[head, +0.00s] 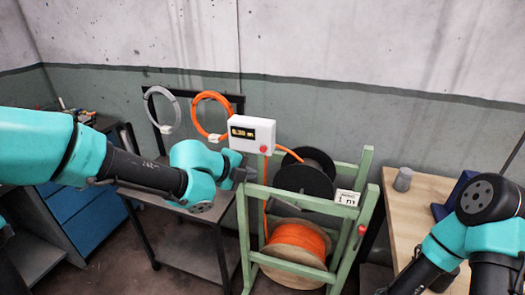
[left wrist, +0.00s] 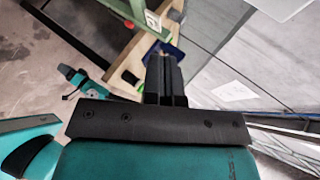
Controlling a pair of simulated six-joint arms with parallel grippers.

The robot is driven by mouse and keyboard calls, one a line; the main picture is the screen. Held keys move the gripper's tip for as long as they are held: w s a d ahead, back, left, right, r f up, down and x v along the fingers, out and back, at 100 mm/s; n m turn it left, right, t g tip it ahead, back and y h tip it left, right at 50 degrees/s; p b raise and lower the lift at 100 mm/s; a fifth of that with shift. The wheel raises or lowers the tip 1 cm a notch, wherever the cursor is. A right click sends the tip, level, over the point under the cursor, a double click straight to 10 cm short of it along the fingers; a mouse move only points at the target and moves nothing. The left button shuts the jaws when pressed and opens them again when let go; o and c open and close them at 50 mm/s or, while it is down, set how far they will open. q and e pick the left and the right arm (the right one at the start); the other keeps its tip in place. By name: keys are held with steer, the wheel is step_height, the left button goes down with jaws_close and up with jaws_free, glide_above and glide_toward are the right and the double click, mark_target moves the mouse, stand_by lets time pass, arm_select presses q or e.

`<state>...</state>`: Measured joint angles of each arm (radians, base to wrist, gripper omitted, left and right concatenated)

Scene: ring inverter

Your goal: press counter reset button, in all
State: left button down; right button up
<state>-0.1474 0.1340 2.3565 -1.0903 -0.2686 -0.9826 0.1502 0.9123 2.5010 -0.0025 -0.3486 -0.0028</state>
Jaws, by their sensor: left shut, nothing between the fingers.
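The counter (head: 240,133) is a white box with a lit display at the top of the green stand. Its red button (head: 264,149) is at the lower right of its front. My left gripper (head: 242,173) is just below the counter, apart from the button as far as I can tell. In the left wrist view its dark fingers (left wrist: 165,75) are together with nothing between them. The counter and button cannot be made out there. My right arm enters at the lower right of the head view; its gripper is out of frame.
The green stand (head: 367,190) holds a black reel (head: 305,178) and an orange cable spool (head: 295,250). A grey coil (head: 150,105) and an orange coil (head: 198,112) hang behind my left arm. A wooden table (head: 410,215) with a grey cup (head: 403,179) stands right.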

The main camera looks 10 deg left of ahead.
arm_select(q)
steer(key=shift+w, duration=0.15)
steer(key=w+d, duration=0.1)
steer(key=w, duration=0.7)
steer(key=shift+w, duration=0.25)
stand_by(0.3)
stand_by(1.9)
steer(key=shift+w, duration=0.4)
steer(key=shift+w+d, duration=0.1)
steer(key=shift+w, duration=0.35)
stand_by(0.9)
steer(key=shift+s, duration=0.9)
steer(key=shift+s+a, duration=0.2)
steer(key=shift+s, duration=1.05)
steer(key=shift+s+a, duration=0.15)
steer(key=shift+s, duration=1.1)
